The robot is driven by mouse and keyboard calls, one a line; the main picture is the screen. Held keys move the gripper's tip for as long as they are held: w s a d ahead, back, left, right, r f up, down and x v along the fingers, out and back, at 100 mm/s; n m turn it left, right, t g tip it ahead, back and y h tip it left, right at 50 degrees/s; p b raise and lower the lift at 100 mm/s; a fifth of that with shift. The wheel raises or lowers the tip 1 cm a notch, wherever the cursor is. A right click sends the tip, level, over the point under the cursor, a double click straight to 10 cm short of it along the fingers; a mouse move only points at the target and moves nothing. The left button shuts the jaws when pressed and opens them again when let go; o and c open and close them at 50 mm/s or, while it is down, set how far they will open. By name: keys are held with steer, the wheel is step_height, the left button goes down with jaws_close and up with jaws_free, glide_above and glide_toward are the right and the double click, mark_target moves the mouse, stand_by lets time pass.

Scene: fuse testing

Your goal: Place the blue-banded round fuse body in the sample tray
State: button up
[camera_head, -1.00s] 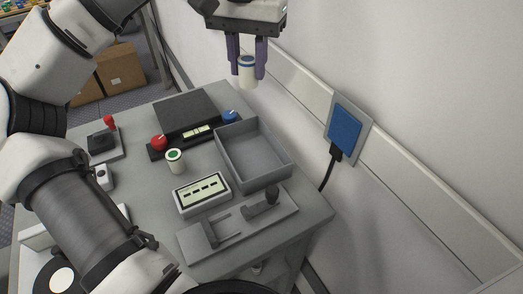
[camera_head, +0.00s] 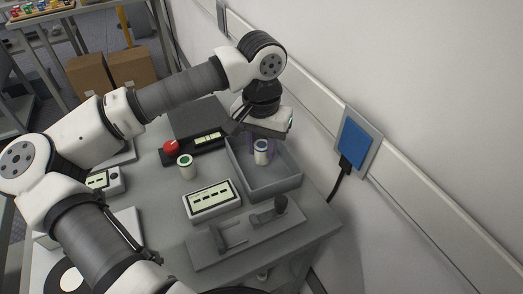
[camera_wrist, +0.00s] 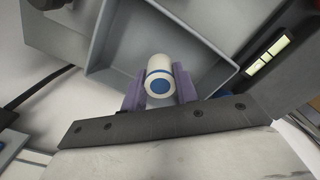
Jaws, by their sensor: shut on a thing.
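The blue-banded round fuse body (camera_head: 261,149) is a short white cylinder with a blue ring near its end. The grey sample tray (camera_head: 277,189) is an open rectangular box. The fuse body is over or within the tray's opening; I cannot tell whether it touches the floor. My wrist hides the tray's far end.
A display box (camera_head: 212,200) and a grey fixture with uprights (camera_head: 252,234) are in front. A black tester with a red knob (camera_head: 170,147) stands behind. The wall is close on the right.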

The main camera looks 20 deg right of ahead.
mark_target(261, 145)
steer(key=shift+f, duration=1.15)
steer(key=shift+f, duration=0.15)
steer(key=o, duration=1.1)
steer(key=shift+c, duration=0.2)
step_height(261, 145, up, 12)
steer(key=shift+r+b, duration=0.2)
steer(key=shift+b, duration=0.2)
